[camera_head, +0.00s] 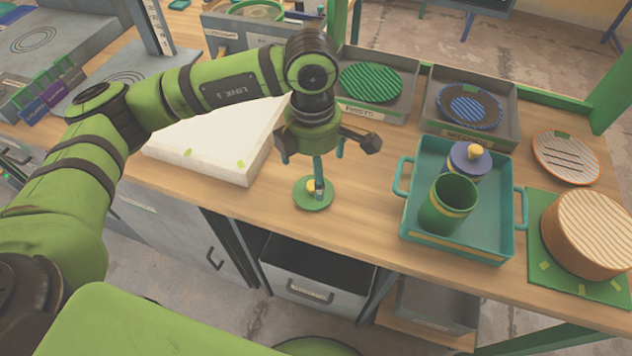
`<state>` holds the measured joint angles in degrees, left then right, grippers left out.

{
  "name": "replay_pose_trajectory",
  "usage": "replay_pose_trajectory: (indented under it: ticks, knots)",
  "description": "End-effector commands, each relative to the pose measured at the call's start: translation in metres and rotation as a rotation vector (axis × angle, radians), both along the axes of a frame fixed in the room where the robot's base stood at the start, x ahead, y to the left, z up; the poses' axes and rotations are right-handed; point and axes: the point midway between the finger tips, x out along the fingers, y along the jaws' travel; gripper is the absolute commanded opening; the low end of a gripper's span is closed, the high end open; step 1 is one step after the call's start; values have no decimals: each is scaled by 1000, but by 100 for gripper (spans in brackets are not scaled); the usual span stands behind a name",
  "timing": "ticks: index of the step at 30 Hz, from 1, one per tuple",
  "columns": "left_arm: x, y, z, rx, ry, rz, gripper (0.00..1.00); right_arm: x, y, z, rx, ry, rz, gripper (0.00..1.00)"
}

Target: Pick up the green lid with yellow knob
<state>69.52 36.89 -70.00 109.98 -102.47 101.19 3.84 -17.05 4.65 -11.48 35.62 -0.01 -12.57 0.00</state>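A round green lid with a yellow knob (313,197) lies flat on the wooden table, left of the teal tray. My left gripper (319,185) points down right above it. One finger reaches to the knob and partly covers it, with some yellow showing to its left. The other fingertip is not clearly visible, so I cannot tell whether the fingers hold the knob. The lid appears to rest on the table. My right gripper is not in view.
The teal tray (408,215) holds a green cup (448,207) and a blue lid with yellow knob (468,160). A white board (215,140) lies to the left. Grey bins (470,125) stand behind. A wooden drum (590,235) sits at right on a green mat. The table's front edge is close.

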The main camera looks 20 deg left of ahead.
Motion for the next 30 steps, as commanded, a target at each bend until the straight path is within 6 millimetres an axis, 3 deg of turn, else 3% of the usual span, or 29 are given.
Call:
replay_pose_trajectory:
  ticks: [8,16,25,26,28,30]
  knots:
    - [2,5,-23,24,0,5,100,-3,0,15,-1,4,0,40]
    - [3,3,-62,22,-1,4,100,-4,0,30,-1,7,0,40]
    - [4,2,-69,20,-3,2,100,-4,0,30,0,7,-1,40]
    - [4,2,-69,20,-3,2,92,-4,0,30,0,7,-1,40]
    - [4,2,-69,20,-3,2,66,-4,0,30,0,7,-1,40]
    - [4,2,-69,20,-3,2,59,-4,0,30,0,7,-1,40]
